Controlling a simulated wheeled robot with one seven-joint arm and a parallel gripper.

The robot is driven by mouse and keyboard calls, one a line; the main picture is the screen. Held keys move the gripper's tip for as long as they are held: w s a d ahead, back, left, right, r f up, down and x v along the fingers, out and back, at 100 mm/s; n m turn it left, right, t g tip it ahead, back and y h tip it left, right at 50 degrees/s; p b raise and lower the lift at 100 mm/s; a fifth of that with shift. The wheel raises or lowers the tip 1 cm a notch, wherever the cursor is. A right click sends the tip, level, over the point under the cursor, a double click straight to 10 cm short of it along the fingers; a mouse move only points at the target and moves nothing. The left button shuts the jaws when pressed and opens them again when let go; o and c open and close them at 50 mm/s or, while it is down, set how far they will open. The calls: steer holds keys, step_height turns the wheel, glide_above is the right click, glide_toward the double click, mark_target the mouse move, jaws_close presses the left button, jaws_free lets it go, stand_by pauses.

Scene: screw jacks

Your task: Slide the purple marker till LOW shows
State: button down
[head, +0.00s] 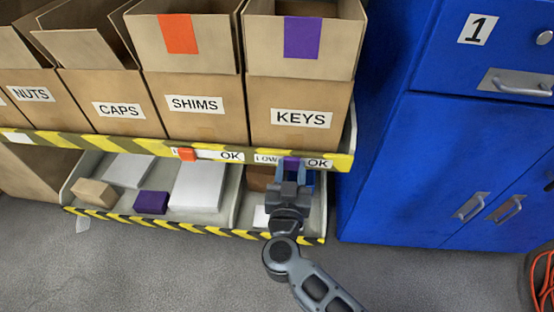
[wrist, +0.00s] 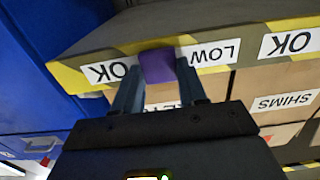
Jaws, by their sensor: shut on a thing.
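The purple marker (head: 291,162) sits on the yellow-and-black shelf edge below the KEYS box. It also shows in the wrist view (wrist: 157,66), where the picture is upside down. The marker is between the LOW label (wrist: 213,54) and the OK label (wrist: 108,71), and both words can be read there. In the head view, LOW (head: 266,159) is to its left and OK (head: 318,163) to its right. My gripper (head: 292,170) is shut on the purple marker, with a finger on each side in the wrist view (wrist: 158,82).
The KEYS box (head: 301,118) with a purple tag stands above, next to the SHIMS box (head: 195,104). An orange marker (head: 187,154) sits farther left on the same edge, beside another OK. A lower shelf holds several blocks. A blue cabinet (head: 420,150) stands close on the right.

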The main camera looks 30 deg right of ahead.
mark_target(316, 162)
steer(key=s+d+p, duration=0.1)
steer(key=d, duration=0.1)
steer(key=s+d+p, duration=0.2)
steer(key=shift+d+r, duration=0.1)
steer(key=shift+r, duration=0.1)
steer(key=shift+s+d+f, duration=0.2)
steer(key=shift+d, duration=0.05)
steer(key=c, duration=0.6)
jaws_free()
steer(key=p+v, duration=0.1)
steer(key=v, duration=0.7)
